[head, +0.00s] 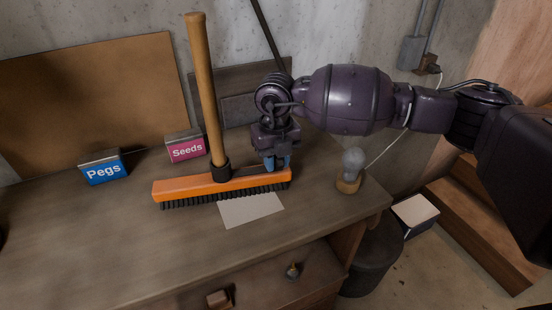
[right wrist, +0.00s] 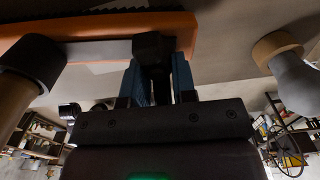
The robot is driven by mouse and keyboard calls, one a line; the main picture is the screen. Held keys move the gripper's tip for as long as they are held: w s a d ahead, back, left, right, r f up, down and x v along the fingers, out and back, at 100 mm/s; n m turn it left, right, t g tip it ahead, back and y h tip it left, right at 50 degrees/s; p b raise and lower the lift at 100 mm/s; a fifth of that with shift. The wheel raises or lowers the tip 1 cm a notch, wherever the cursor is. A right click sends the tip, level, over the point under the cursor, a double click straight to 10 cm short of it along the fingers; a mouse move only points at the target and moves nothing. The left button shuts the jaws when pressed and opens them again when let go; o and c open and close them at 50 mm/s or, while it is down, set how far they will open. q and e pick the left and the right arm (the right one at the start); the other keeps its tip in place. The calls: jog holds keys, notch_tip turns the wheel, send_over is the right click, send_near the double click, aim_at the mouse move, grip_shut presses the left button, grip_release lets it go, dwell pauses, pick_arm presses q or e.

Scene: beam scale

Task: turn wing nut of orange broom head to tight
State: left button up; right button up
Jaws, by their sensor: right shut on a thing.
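The orange broom head (head: 185,188) lies bristles down on the workbench, with its wooden handle (head: 200,80) standing up from a black socket (head: 220,171). In the right wrist view the orange head (right wrist: 100,25) runs across the top. My right gripper (head: 276,166) points down at the right end of the head. Its blue fingers (right wrist: 158,85) are closed around a dark piece, which appears to be the wing nut (right wrist: 152,46). The fingers hide much of it, and I cannot tell its angle. My left gripper is not in view.
A light bulb on a wooden base (head: 349,182) stands right of the broom, near the bench edge. Blue Pegs (head: 104,170) and pink Seeds (head: 186,148) boxes stand behind. A pale paper (head: 252,209) lies in front. The bench's front left (head: 90,250) is clear.

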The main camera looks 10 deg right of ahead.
jog(key=shift+f+m+b, duration=0.15)
jog(key=shift+m+b, duration=0.25)
jog(key=shift+b, duration=0.2)
jog(key=shift+a+m+b, duration=0.1)
jog(key=shift+m+b, duration=0.2)
jog(key=shift+m, duration=0.2)
jog(key=o, duration=0.9)
jog(key=shift+c, duration=0.2)
jog(key=shift+o, duration=0.3)
jog(key=shift+r, duration=0.25)
